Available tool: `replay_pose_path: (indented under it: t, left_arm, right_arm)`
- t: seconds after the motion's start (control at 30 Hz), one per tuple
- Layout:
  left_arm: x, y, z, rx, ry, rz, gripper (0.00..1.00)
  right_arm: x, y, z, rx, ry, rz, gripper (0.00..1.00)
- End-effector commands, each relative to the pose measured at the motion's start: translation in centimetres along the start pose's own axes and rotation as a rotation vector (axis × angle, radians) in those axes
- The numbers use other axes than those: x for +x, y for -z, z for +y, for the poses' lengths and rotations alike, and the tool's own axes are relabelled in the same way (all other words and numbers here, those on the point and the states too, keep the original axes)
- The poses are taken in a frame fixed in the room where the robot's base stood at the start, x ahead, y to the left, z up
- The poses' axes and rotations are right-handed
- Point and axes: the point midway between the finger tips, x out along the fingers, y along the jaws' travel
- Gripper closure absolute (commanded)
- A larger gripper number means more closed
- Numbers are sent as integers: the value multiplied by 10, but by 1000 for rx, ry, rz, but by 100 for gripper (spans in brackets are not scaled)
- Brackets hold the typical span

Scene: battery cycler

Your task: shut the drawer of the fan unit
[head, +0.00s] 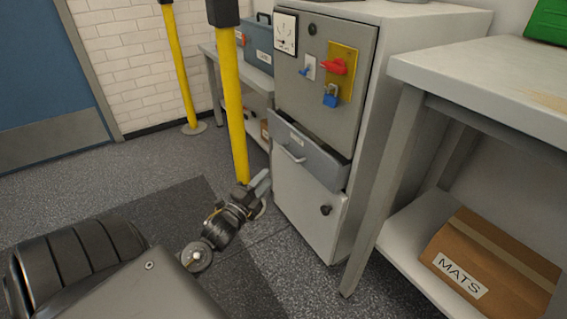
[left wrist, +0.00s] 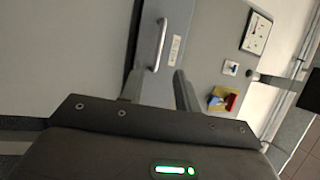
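The fan unit (head: 318,95) is a grey cabinet with a gauge, a red switch and a blue padlock on its upper front. Its drawer (head: 318,164) stands out a little from the front, below that panel, with a dark gap showing along its top. The drawer has a bar handle (head: 292,154), which also shows in the left wrist view (left wrist: 160,46). My left gripper (head: 263,195) is open and empty, low and in front of the drawer. In the left wrist view its fingers (left wrist: 159,88) are apart, with the handle beyond them. My right gripper is out of view.
A yellow post (head: 232,100) stands left of the unit, close to my left gripper. A grey table (head: 490,75) stands at the right, with a MATS box (head: 490,262) on its lower shelf. A lower door (head: 305,210) sits under the drawer. Floor is open at the left.

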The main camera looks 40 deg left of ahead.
Motion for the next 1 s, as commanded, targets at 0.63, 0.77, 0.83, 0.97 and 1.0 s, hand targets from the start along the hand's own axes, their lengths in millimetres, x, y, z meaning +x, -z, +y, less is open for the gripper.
replay_pose_path:
  t: [0.63,0.77,0.83,0.97,1.0]
  left_arm:
    - [96,1,2,-4,-2,1,67]
    - [104,1,1,-4,-2,2,67]
    - [106,1,1,-4,-2,2,67]
    - [107,1,1,-4,-3,2,67]
    - [107,1,1,-4,-3,2,67]
  right_arm:
    - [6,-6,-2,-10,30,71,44]
    - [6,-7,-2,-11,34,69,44]
    - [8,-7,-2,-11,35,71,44]
    - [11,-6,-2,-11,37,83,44]
    - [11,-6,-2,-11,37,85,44]
